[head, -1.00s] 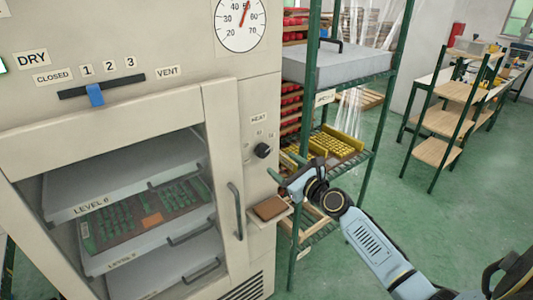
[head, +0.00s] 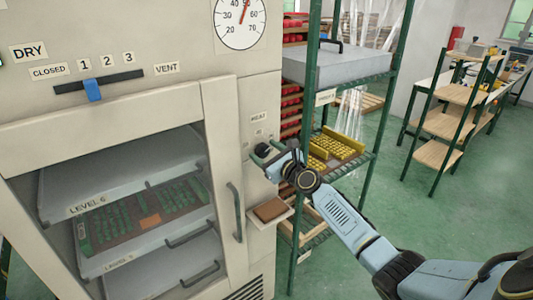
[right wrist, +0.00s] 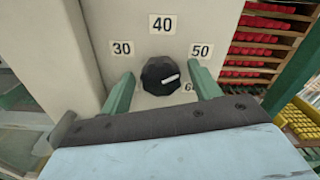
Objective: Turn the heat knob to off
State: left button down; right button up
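The heat knob (head: 262,149) is a black dial on the dryer's right front panel, under the HEAT label (head: 259,117). In the right wrist view the knob (right wrist: 161,75) has a white pointer mark aimed right, between the 50 label (right wrist: 201,51) and a partly hidden 60 label. No off label shows there. My right gripper (head: 268,154) is at the panel in front of the knob. In the right wrist view its green fingers (right wrist: 161,84) are apart, one on each side of the knob, with gaps visible. My left gripper is out of view.
The dryer door handle (head: 236,212) is left of the knob, and a small shelf with a brown block (head: 271,210) is below. A green-framed rack (head: 367,140) with yellow parts stands close on the right. A vent slider (head: 93,90) is at upper left.

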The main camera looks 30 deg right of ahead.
jog(key=c, duration=0.9)
